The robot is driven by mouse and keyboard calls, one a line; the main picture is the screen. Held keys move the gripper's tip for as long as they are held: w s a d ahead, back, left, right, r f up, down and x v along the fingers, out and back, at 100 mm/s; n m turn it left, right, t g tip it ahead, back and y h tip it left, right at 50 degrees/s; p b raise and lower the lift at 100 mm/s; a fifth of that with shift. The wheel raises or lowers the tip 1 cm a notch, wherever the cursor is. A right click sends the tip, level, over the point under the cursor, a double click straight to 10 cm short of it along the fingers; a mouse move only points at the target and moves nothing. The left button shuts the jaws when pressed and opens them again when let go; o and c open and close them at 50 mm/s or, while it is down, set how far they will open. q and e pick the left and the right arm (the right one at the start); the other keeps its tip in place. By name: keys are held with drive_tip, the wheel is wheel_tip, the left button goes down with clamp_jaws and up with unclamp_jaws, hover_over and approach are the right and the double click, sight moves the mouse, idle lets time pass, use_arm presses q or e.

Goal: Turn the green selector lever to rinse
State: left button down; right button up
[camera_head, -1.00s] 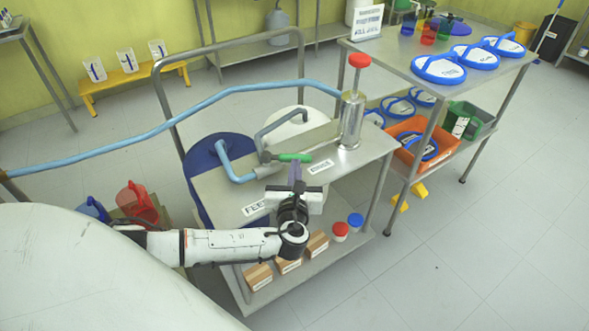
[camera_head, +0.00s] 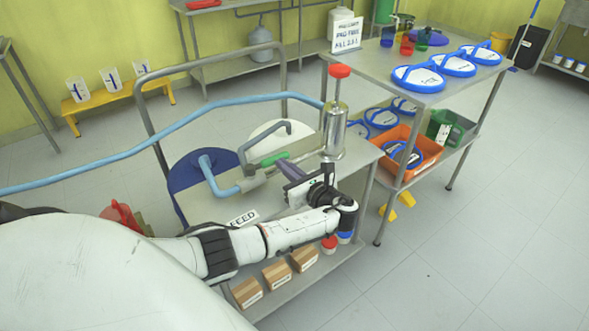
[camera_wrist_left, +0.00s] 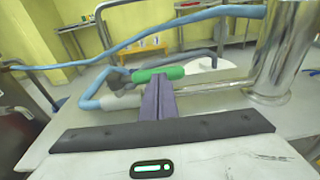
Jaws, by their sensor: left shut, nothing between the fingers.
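The green selector lever (camera_head: 274,159) lies on the pipe junction above the cart top and points to the right, away from the valve body. It also shows in the left wrist view (camera_wrist_left: 158,74), just beyond my fingertips. My left gripper (camera_head: 281,163) is shut and empty. Its purple fingers (camera_wrist_left: 158,101) point at the lever from the near right side; whether they touch it I cannot tell. The FEED label (camera_head: 242,218) is on the cart's near left. The RINSE label is hidden behind my gripper. My right gripper is not in view.
A steel cylinder with a red knob (camera_head: 340,71) stands right of the lever. A blue hose (camera_head: 180,122) and grey-blue pipes (camera_head: 222,187) run left of it. A steel table (camera_head: 410,52) with blue-rimmed lids is to the right. Boxes (camera_head: 277,273) sit on the cart's lower shelf.

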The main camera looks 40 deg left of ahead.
use_arm(q)
drive_tip(key=shift+a, duration=0.1)
idle(0.5)
drive_tip(key=shift+d+r+p, duration=0.15)
drive_tip(key=shift+d+p, duration=0.2)
drive_tip(key=shift+d, duration=0.1)
drive_tip(key=p+v, duration=0.2)
drive_tip(key=v, duration=0.1)
drive_tip(key=shift+r, duration=0.15)
drive_tip(key=v, duration=1)
drive_tip(key=shift+f, duration=0.25)
drive_tip(key=s+d+f+n+h, duration=0.2)
drive_tip(key=s+d+f+h, duration=0.25)
drive_tip(key=f, duration=0.35)
drive_tip(key=s+d+f+n+h, duration=0.2)
drive_tip(key=s+d+f+h, duration=0.1)
drive_tip(key=s+f, duration=0.3)
drive_tip(key=s+d+f+n+h, duration=0.2)
drive_tip(key=s+d+f+h, duration=0.15)
drive_tip(key=f, duration=0.55)
drive_tip(key=s+d+n+t+h, duration=0.1)
drive_tip(key=s+d+n+h, duration=0.4)
drive_tip(key=s, duration=0.1)
drive_tip(key=s+r+n+t+h, duration=0.2)
drive_tip(key=s+r+n+t, duration=0.1)
drive_tip(key=r+n, duration=0.3)
drive_tip(key=shift+r+n, duration=0.15)
drive_tip(key=shift+n, duration=0.75)
